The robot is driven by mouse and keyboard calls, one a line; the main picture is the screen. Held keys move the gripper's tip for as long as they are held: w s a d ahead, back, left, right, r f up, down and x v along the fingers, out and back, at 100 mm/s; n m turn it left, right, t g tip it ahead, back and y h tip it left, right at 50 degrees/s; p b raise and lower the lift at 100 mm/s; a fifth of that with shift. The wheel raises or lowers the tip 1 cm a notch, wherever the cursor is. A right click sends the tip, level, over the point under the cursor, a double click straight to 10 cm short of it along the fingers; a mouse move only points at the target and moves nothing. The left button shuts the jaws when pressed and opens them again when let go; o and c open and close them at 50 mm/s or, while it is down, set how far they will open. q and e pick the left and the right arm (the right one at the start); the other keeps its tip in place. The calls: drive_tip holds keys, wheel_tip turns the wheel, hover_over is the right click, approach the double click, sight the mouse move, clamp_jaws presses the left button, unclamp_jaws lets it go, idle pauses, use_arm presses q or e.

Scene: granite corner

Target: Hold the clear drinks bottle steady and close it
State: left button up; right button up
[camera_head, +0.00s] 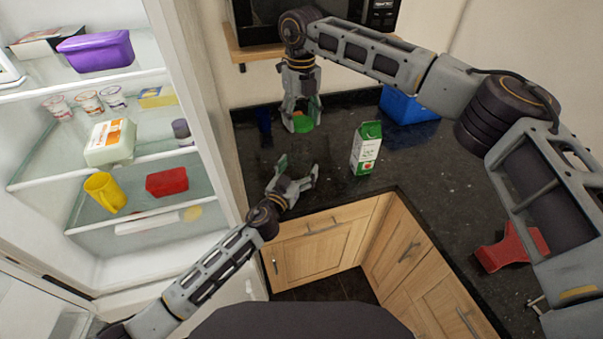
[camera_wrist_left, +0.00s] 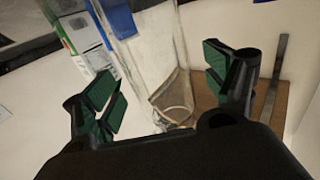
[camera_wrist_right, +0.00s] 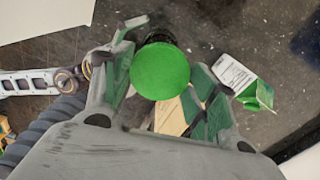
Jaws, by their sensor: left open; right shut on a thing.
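The clear bottle (camera_wrist_left: 148,55) shows in the left wrist view between the spread fingers of my left gripper (camera_wrist_left: 160,78); I cannot tell whether they touch it. I cannot make out its clear body in the head view. My left gripper (camera_head: 298,168) is open there, over the counter's front edge. My right gripper (camera_head: 302,114) points down above the counter, shut on a round green cap (camera_head: 303,123). The right wrist view shows the cap's flat green top (camera_wrist_right: 160,70) between the fingers. Whether the cap touches the bottle is hidden.
A green-and-white carton (camera_head: 366,150) stands right of my grippers. A blue crate (camera_head: 405,106) is behind it, and a dark blue object (camera_head: 264,121) is at left. A red object (camera_head: 510,246) lies far right. The open fridge (camera_head: 215,120) borders the left; a wooden shelf (camera_head: 237,50) hangs behind.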

use_arm(q)
drive_tip(key=shift+x, duration=1.2)
drive_tip(key=c, duration=1.5)
drive_tip(key=shift+c, duration=0.2)
use_arm(e)
drive_tip(key=shift+f, duration=2.5)
drive_tip(key=shift+f, duration=0.1)
drive_tip(key=shift+f, duration=0.8)
drive_tip(key=shift+f, duration=0.55)
